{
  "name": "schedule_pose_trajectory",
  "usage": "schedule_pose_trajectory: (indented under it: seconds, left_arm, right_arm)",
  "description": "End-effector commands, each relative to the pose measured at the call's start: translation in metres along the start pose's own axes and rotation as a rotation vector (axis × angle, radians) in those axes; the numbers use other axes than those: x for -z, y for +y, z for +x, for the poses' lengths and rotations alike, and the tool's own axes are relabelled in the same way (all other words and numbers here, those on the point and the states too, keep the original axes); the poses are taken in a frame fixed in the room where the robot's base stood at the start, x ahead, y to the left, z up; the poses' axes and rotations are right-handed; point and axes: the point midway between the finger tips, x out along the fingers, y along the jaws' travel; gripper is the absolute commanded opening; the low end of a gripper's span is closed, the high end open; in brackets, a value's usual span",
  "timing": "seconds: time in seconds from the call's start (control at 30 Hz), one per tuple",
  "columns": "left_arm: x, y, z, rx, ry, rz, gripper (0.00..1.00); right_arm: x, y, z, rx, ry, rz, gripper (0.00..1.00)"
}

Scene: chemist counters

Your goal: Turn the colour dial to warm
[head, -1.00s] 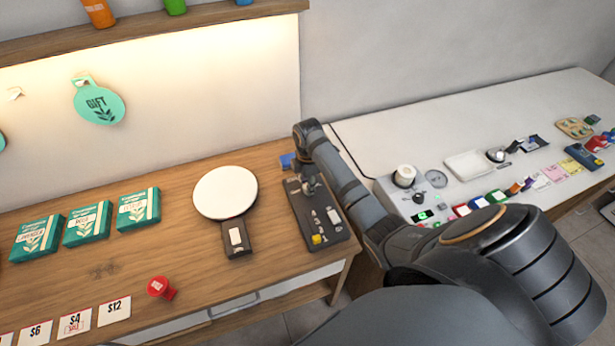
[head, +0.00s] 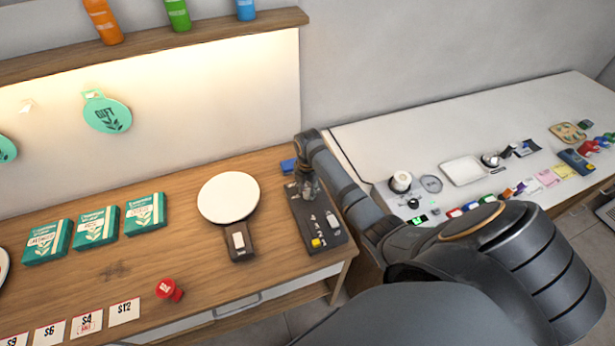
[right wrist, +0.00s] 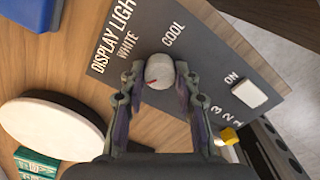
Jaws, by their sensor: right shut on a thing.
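The colour dial (right wrist: 161,70) is a pale round knob on the dark display-light panel (right wrist: 204,72). A small red mark on it faces lower left in the right wrist view. The words WHITE and COOL are readable beside it; I see no WARM label, and the gripper covers part of the panel. My right gripper (right wrist: 159,78) is shut on the dial, with a finger on each side. In the head view, the right gripper (head: 308,187) is over the far part of the panel (head: 330,255). My left gripper is not in view.
A white round disc (head: 228,197) on a dark stand is left of the panel. A blue block (head: 288,166) lies just beyond it. The panel also has a white ON switch (right wrist: 249,93) and a yellow piece (right wrist: 229,136). Green boxes (head: 145,211) stand farther left.

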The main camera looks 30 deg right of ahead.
Motion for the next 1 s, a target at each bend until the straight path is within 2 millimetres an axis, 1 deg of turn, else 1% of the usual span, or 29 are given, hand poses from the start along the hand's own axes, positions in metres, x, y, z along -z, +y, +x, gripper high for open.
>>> schedule_pose_trajectory:
  seconds: [0.33, 0.37, 0.5, 0.53, 0.83, 0.93, 1.0]
  left_arm:
    - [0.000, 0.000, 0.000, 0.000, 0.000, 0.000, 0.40]
    - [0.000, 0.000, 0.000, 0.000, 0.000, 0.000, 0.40]
    - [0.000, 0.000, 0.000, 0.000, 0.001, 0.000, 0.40]
    - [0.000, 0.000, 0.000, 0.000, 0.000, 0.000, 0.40]
    - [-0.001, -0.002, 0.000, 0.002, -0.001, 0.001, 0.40]
    - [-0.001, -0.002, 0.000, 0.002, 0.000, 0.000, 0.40]
    - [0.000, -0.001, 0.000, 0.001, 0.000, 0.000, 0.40]
  right_arm:
    - [0.001, -0.001, 0.001, 0.002, 0.002, -0.001, 0.00]
    - [0.001, -0.001, 0.001, 0.002, 0.002, -0.001, 0.34]
    - [0.001, -0.001, 0.001, 0.002, 0.001, -0.001, 0.53]
    - [0.000, 0.000, 0.001, 0.001, 0.001, -0.001, 0.54]
    - [0.000, 0.000, -0.002, 0.000, 0.000, -0.001, 0.54]
    - [-0.001, 0.001, -0.014, -0.002, -0.002, -0.001, 0.54]
    - [-0.001, 0.001, -0.029, -0.004, -0.002, -0.003, 0.54]
